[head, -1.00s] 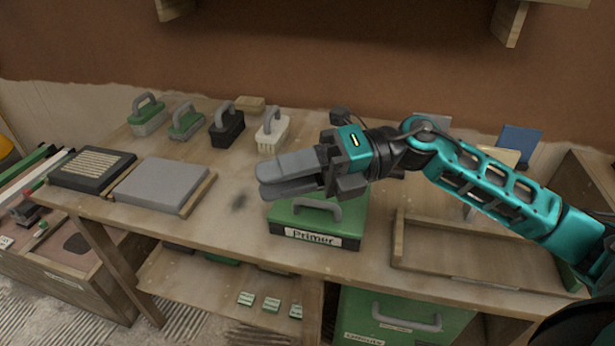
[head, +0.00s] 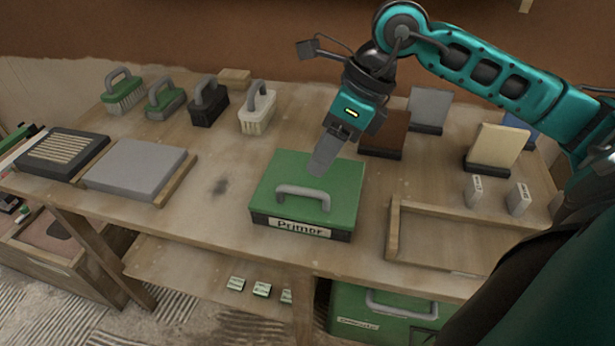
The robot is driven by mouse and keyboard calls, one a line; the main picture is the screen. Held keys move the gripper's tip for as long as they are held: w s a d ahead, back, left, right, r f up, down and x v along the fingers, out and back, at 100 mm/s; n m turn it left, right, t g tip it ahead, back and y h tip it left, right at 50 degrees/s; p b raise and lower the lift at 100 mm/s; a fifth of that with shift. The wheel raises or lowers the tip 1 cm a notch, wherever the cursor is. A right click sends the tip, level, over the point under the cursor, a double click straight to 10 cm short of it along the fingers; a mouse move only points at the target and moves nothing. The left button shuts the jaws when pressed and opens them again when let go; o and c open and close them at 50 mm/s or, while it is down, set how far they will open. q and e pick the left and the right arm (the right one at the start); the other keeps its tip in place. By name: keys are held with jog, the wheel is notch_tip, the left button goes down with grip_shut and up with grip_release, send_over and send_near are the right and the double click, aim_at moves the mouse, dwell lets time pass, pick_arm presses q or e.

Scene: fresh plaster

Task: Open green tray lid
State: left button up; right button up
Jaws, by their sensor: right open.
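The green tray (head: 335,199) sits on the workbench, with a green lid, a grey arched handle (head: 302,193) on top and a "Primer" label (head: 299,229) on its dark front side. The lid lies closed on it. My right gripper (head: 324,165) is above the rear part of the lid, behind the handle, its fingers pointing down and slightly left. It is open and holds nothing; the fingers overlap in this view. I cannot tell whether the fingertips touch the lid. My left gripper is not in view.
Several handled brushes (head: 208,102) stand at the back left. A grey slab (head: 134,168) lies left of the tray. An empty wooden tray (head: 445,235) is to the right, with upright boards (head: 497,147) behind it. Bare bench lies around the dark smudge (head: 221,186).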

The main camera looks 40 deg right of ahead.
jog(key=x, duration=0.6)
jog(key=shift+c, duration=0.2)
grip_shut()
dwell(0.5)
